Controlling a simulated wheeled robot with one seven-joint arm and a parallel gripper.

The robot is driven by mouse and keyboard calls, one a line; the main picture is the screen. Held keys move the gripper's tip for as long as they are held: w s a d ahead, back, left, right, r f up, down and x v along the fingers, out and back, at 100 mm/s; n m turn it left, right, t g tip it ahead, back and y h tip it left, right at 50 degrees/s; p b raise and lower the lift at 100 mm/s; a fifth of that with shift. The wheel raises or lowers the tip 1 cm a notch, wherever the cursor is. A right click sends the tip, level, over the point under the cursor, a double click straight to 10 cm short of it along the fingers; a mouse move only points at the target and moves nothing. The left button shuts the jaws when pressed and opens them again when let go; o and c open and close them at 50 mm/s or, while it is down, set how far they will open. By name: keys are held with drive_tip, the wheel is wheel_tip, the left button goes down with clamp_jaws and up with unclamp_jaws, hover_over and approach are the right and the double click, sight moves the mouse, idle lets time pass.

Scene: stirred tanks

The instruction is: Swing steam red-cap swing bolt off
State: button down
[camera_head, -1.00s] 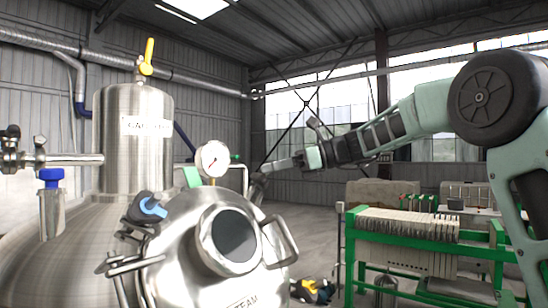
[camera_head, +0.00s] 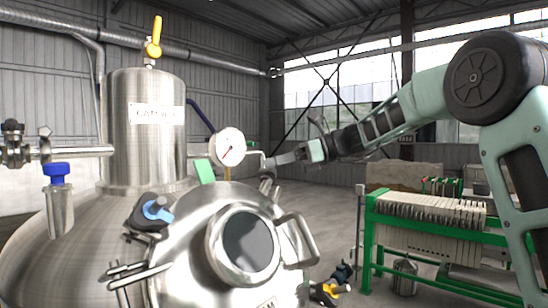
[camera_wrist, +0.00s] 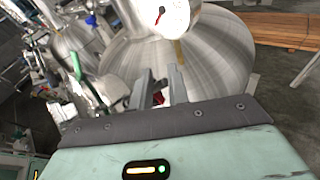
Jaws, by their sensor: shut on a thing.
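The steam manway (camera_head: 252,248) is a round steel lid with a dark sight glass, in the lower middle of the head view. My gripper (camera_head: 270,162) is at its far upper right edge, just right of the pressure gauge. In the head view the cap's red does not show clearly behind the fingers. A blue-cap swing bolt (camera_head: 156,209) sits at the manway's upper left.
The white-faced gauge (camera_head: 228,147) stands close to my gripper's left. A bent lid handle (camera_head: 300,240) is right of the sight glass. A yellow-and-black item (camera_head: 328,291) is low at the right. A green-framed filter press (camera_head: 430,225) stands farther right, with open floor between.

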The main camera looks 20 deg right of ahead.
drive_tip(key=shift+d+f, duration=0.35)
drive_tip(key=shift+f, duration=0.35)
drive_tip(key=c, duration=1.5)
unclamp_jaws()
drive_tip(key=shift+w, duration=0.1)
drive_tip(key=r+b+v, duration=0.1)
drive_tip(key=b+v, duration=0.4)
drive_tip(key=v, duration=1.2)
drive_tip(key=shift+r, duration=0.15)
